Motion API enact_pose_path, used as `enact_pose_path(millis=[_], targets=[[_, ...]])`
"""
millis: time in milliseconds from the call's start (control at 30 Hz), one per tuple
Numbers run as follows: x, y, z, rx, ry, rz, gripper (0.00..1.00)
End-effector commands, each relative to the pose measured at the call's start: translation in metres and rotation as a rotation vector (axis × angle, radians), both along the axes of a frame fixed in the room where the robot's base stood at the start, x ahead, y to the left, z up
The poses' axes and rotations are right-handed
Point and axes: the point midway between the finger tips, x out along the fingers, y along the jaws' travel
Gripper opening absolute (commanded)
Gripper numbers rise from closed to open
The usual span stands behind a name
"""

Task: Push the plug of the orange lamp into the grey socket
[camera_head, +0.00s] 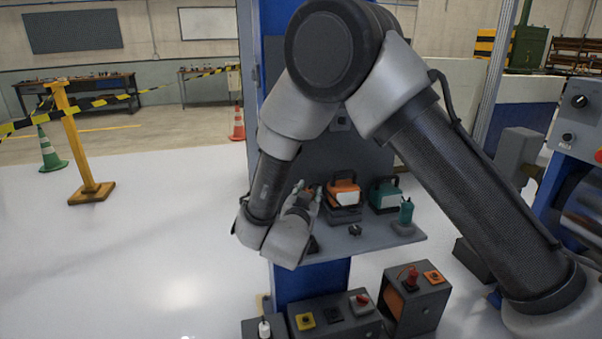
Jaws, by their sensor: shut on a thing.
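The orange lamp (343,192), with a dark handle and base, stands on the grey shelf (385,244). My gripper (309,189) is just left of the lamp, pointing up and towards the back panel. Its fingers are shut on a small reddish thing, apparently the plug, mostly hidden by the fingers and wrist. The plug's cord cannot be made out. Sockets sit on the dark boxes below: a yellow one (305,320), a dark grey one (334,312) and an orange one (433,277). I cannot tell whether the dark grey one is the named socket.
A teal lamp (384,196) and a teal bottle-like thing (406,211) stand right of the orange lamp. A small dark knob-like thing (355,230) lies on the shelf. A red plug-like piece (411,277) stands on the right box. Open floor (130,260) lies left.

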Motion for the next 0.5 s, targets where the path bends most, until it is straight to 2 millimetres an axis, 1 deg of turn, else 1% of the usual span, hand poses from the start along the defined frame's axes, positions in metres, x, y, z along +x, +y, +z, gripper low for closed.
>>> enact_pose_path(millis=[33, 67, 133, 200, 367, 500], targets=[[-0.004, -0.002, -0.007, -0.045, -0.006, 0.031, 0.0], [-0.004, -0.001, -0.009, -0.073, -0.016, 0.049, 0.0], [-0.001, 0.005, -0.009, -0.144, -0.038, 0.073, 0.0], [-0.001, 0.004, -0.009, -0.198, -0.053, 0.071, 0.0], [-0.001, 0.004, -0.012, -0.253, -0.066, 0.069, 0.0], [0.0, 0.004, -0.023, -0.255, -0.066, 0.068, 0.0]])
